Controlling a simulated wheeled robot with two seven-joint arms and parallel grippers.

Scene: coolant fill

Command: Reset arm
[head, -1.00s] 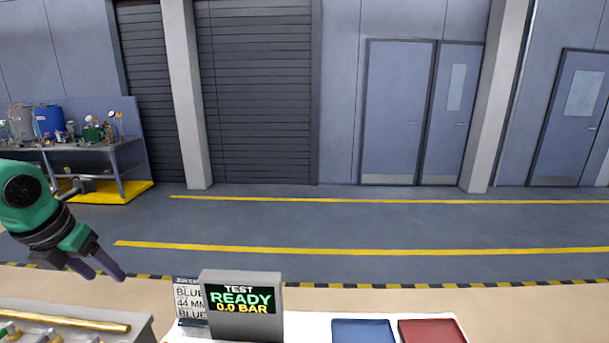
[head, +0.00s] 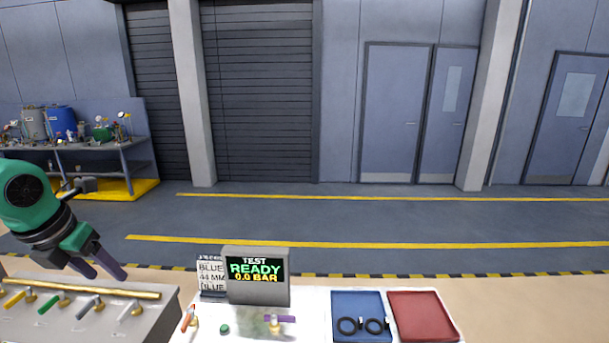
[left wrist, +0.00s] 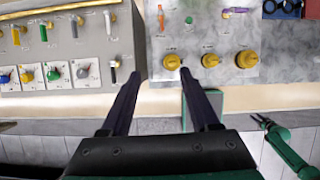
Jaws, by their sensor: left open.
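My left gripper (head: 102,272) is in the head view at the left, above the grey valve panel (head: 150,318). It is open and empty. In the left wrist view its two dark fingers (left wrist: 158,84) stand apart, with nothing between them. My right gripper cannot be made out in the head view.
A test display (head: 256,276) reads READY, 0.0 BAR, beside a sign card (head: 211,280). A blue tray (head: 358,305) holds black rings (head: 349,326). A red tray (head: 424,316) looks empty. Brass caps (left wrist: 246,59) sit on the worktop's front. The floor behind is clear.

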